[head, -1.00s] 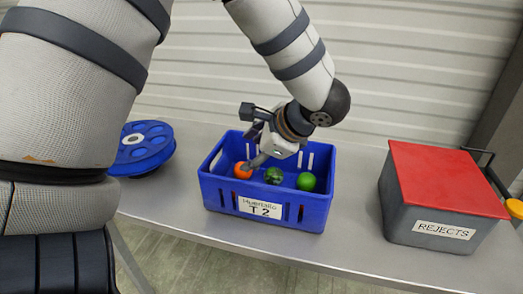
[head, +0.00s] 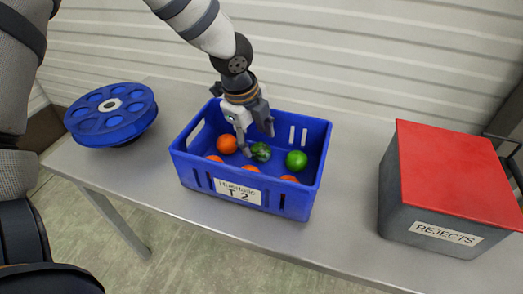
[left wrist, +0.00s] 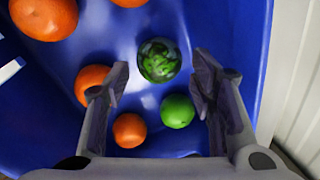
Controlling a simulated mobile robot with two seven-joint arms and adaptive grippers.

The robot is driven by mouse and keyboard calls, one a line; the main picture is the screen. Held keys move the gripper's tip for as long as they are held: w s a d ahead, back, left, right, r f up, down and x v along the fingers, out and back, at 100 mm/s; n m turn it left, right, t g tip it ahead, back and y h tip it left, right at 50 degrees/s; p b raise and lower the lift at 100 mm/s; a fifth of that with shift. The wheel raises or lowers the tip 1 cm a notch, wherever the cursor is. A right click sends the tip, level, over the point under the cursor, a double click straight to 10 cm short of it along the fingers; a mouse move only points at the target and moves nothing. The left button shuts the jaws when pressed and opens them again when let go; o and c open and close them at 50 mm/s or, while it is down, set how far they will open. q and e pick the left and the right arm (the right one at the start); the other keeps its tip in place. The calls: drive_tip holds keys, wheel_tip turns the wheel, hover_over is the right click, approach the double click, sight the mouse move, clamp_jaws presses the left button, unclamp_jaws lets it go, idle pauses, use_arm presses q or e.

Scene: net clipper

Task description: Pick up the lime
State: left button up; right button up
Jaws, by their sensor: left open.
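Two round green fruits lie in the blue crate (head: 315,140). One is plain bright green, the lime (head: 296,160); it also shows in the left wrist view (left wrist: 177,111). The other is a dark, mottled green fruit (head: 261,152), also in the left wrist view (left wrist: 159,60). My left gripper (head: 258,140) points down into the crate, open and empty. In the left wrist view its fingers (left wrist: 160,80) stand apart on either side of the two green fruits. In the head view it is over the mottled fruit, left of the lime. My right gripper is not in view.
Several oranges (head: 227,145) lie in the crate around the green fruits. The crate's walls stand close around the gripper. A blue reel (head: 112,118) stands at left. A grey box with a red lid (head: 450,170), labelled REJECTS, stands at right. Bare table lies between.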

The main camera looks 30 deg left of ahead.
sight(258, 145)
use_arm(q)
drive_tip(key=x, duration=0.4)
drive_tip(key=shift+d+f+b, duration=0.15)
drive_tip(key=shift+f+b, duration=0.2)
drive_tip(key=shift+f, duration=0.05)
drive_tip(key=shift+r, duration=0.1)
drive_tip(key=shift+c, duration=0.2)
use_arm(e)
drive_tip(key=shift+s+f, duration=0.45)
use_arm(q)
drive_tip(key=c, duration=0.8)
